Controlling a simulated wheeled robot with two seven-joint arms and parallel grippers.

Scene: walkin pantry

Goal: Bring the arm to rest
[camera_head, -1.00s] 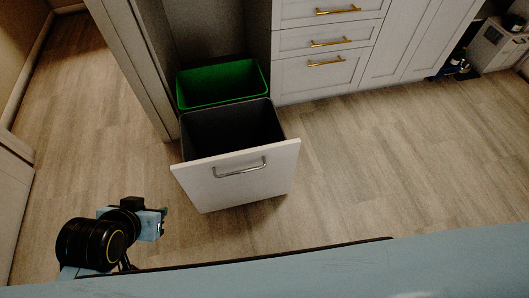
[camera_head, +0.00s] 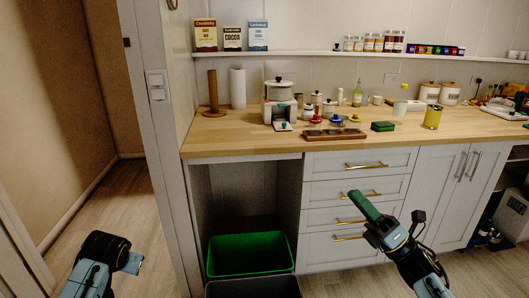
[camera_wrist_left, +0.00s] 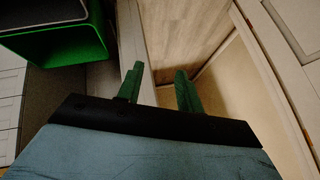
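My left arm comes in at the lower left of the head view, where its fingers do not show clearly. In the left wrist view my left gripper (camera_wrist_left: 159,86) has two green fingers standing apart with nothing between them. My right gripper (camera_head: 364,207) is raised at the lower right of the head view, in front of the drawers. Its green fingers overlap from this side, so the gap between them is hidden.
A green bin (camera_head: 250,254) and a dark bin (camera_head: 252,288) stand below the counter (camera_head: 240,139). Drawers (camera_head: 358,186) are right of them. Jars, a cooker (camera_head: 279,104) and a yellow tumbler (camera_head: 433,117) stand on the counter. A door frame (camera_head: 157,150) is at left.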

